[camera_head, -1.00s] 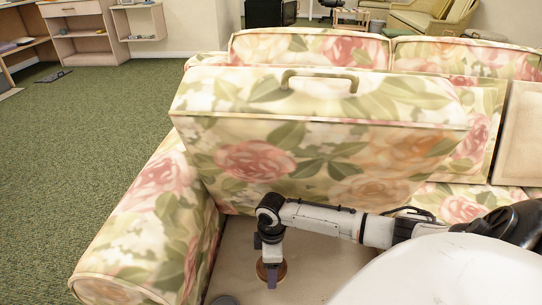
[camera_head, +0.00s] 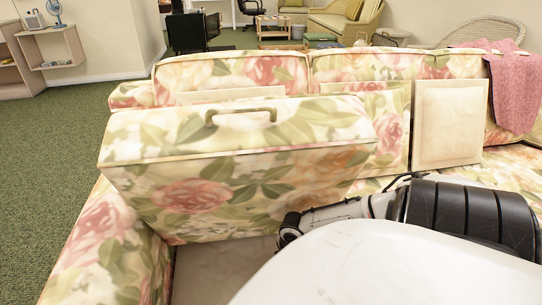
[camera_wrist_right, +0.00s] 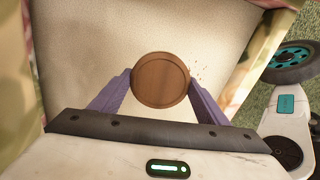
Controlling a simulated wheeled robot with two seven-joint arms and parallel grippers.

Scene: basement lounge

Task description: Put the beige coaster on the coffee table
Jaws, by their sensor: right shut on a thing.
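The coaster (camera_wrist_right: 160,72) is a round brown disc in the right wrist view; it looks brown rather than beige. My right gripper (camera_wrist_right: 160,88) is shut on it, one purple finger at each side. The coaster is in front of the pale sofa base; I cannot tell how high. In the head view my right gripper and the coaster are hidden behind my white body, and only part of the right arm shows. My left gripper is not in view. A small wooden table (camera_head: 272,28) stands far back; I cannot tell if it is the coffee table.
A floral sofa (camera_head: 235,70) fills the near space, with a cushion (camera_head: 190,195) with a handle standing tilted on it. A pink cloth (camera_head: 514,85) hangs over the backrest at right. Green carpet (camera_head: 50,140) is open at left.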

